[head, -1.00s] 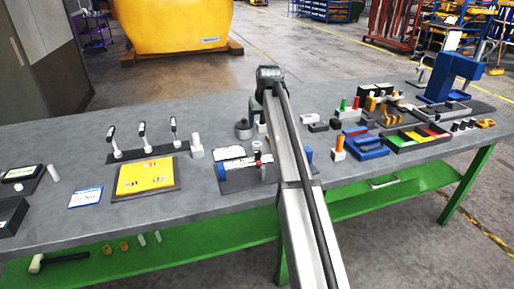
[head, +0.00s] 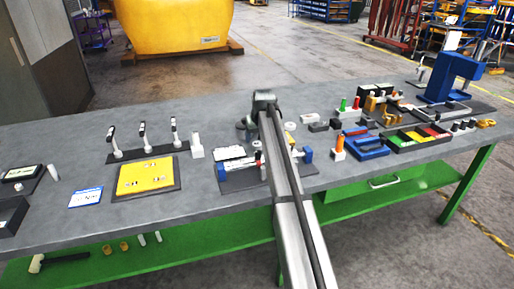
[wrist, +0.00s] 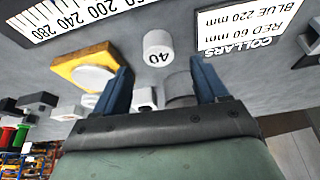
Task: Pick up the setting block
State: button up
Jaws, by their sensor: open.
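My gripper (wrist: 163,78) is open, its two blue fingers apart in the wrist view. A short white cylinder marked 40 (wrist: 158,48) stands just beyond the fingertips, a little left of the middle of the gap. It may be the setting block; I cannot tell for sure. A grey cylinder (wrist: 181,88) shows between the fingers, partly hidden by my gripper. Nothing is visibly held. In the head view my arm reaches over the bench and hides much of this area; the fingers cannot be made out there.
A yellow block with a white disc (wrist: 92,75) lies beside the left finger. A collars card (wrist: 255,30) and a scale strip (wrist: 60,18) lie beyond. In the head view, a blue-ended fixture (head: 243,181) lies under my arm; a blue tray (head: 368,150) stands to the right.

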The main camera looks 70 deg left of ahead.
aim_at(257, 144)
jog(key=x, duration=0.4)
jog(key=shift+d+f, duration=0.25)
jog(key=shift+d, duration=0.1)
jog(key=c, duration=1.1)
